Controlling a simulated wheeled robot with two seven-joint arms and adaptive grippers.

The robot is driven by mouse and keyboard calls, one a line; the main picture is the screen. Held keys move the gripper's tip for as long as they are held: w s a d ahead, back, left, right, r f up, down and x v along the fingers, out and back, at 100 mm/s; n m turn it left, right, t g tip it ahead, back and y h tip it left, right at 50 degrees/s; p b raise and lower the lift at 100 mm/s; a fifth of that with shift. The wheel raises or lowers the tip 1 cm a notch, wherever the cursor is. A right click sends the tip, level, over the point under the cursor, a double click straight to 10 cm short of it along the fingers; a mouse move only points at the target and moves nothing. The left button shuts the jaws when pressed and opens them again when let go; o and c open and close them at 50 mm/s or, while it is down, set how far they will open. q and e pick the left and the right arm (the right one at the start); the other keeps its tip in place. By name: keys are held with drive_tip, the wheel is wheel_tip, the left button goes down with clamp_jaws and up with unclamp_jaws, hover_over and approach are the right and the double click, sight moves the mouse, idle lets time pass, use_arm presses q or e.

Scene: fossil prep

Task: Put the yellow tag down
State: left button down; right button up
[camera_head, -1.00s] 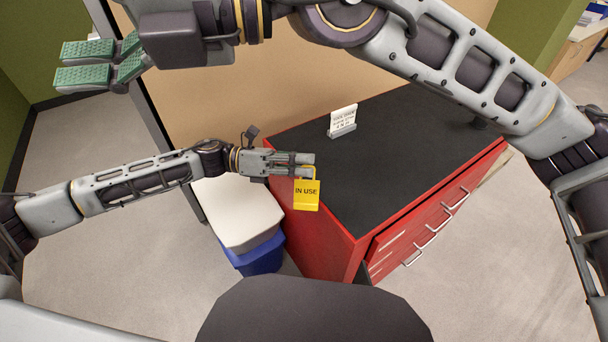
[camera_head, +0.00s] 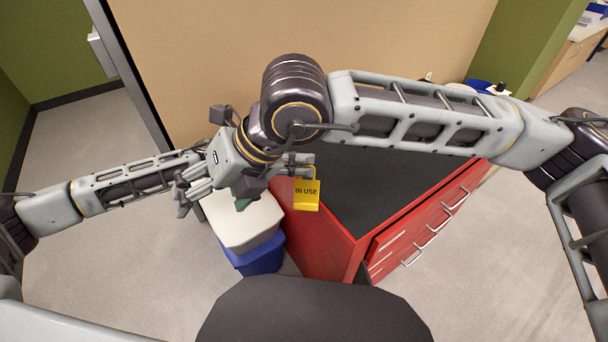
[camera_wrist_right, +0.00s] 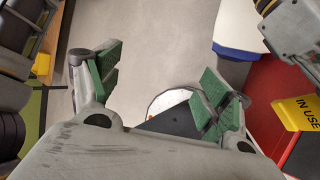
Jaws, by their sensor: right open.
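The yellow tag (camera_head: 307,195), marked "IN USE", hangs by its loop from the fingertips of my left gripper (camera_head: 305,165), beside the red cabinet's left edge. My left gripper looks shut on the loop; my right arm hides part of it. The tag also shows at the right edge of the right wrist view (camera_wrist_right: 298,113). My right gripper (camera_head: 212,205), with green pads, is open and empty, left of the tag and pointing down. Its spread fingers also show in the right wrist view (camera_wrist_right: 160,85).
The red cabinet (camera_head: 316,236) has a black top (camera_head: 385,190), partly covered by my right arm. A blue bin with a white lid (camera_head: 245,222) stands left of the cabinet, under the grippers. A tan panel (camera_head: 400,45) rises behind. Floor is clear at left.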

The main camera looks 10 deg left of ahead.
drive_tip(key=w+d+f+m+t+h, duration=0.2)
drive_tip(key=w+d+f+t+h, duration=0.15)
drive_tip(key=w+d, duration=0.25)
drive_tip(key=m+t+h, duration=0.2)
drive_tip(key=m+h, duration=0.2)
approach(306, 194)
drive_tip(key=r, duration=0.2)
drive_tip(key=shift+s+f+m, duration=0.15)
drive_tip(key=shift+f+m, duration=0.05)
drive_tip(key=shift+m, duration=0.3)
drive_tip(key=shift+f+g, duration=0.1)
drive_tip(key=shift+g, duration=0.15)
drive_tip(key=shift+x, duration=5.9)
